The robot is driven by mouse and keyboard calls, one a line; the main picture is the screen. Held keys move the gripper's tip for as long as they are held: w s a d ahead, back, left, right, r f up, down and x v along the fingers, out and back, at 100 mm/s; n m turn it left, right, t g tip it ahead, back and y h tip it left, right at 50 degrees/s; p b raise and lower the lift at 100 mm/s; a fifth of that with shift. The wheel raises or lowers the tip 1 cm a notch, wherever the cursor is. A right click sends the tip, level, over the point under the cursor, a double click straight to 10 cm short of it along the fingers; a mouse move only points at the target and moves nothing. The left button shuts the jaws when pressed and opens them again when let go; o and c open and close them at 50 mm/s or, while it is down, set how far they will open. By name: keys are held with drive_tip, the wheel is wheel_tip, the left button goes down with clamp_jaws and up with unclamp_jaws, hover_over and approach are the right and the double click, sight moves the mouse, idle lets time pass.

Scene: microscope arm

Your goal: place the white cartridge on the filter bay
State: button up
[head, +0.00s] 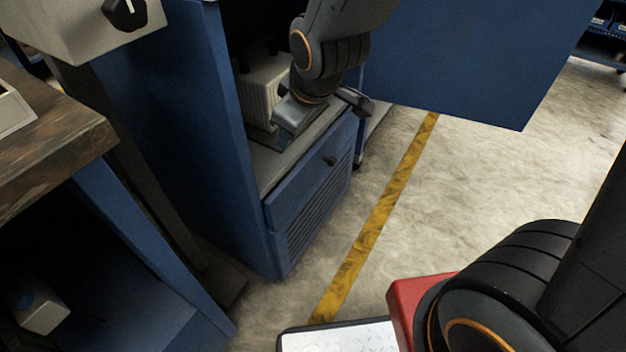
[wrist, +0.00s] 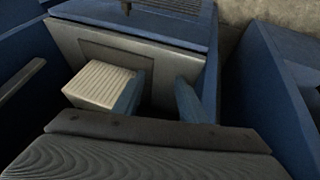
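The white cartridge (head: 262,88), a ribbed block, stands inside the open blue cabinet in the head view, partly hidden by my gripper (head: 324,108). In the wrist view the cartridge (wrist: 98,86) lies just left of the left finger, outside the gap between the fingers. My gripper (wrist: 158,98) is open and empty, its two bluish fingers apart. I cannot tell whether the left finger touches the cartridge. A darker recessed panel in the grey cabinet floor (wrist: 75,38) shows around the cartridge and fingers; it may be the filter bay.
A wooden-topped bench (head: 50,150) stands at the left. The floor (head: 400,215) with a yellow stripe (head: 375,225) is clear.

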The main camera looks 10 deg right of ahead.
drive_tip(key=s+d+r+m+g, duration=0.1)
drive_tip(key=s+m+g, duration=0.1)
drive_tip(key=s, duration=0.6)
drive_tip(key=s+d+r+m+g+h, duration=0.1)
drive_tip(key=s+m+g, duration=0.2)
drive_tip(key=s, duration=0.5)
drive_tip(key=shift+s+r+h, duration=0.25)
drive_tip(key=shift+s+h, duration=0.05)
drive_tip(key=shift+s, duration=0.1)
drive_tip(key=d+r+m+p, duration=0.5)
drive_tip(key=d+r+p, duration=1)
drive_tip(key=r+p, duration=0.4)
drive_tip(key=p, duration=0.5)
drive_tip(key=shift+s+d+m+h, duration=0.2)
drive_tip(key=shift+s+m+h, duration=0.1)
drive_tip(key=shift+s, duration=0.1)
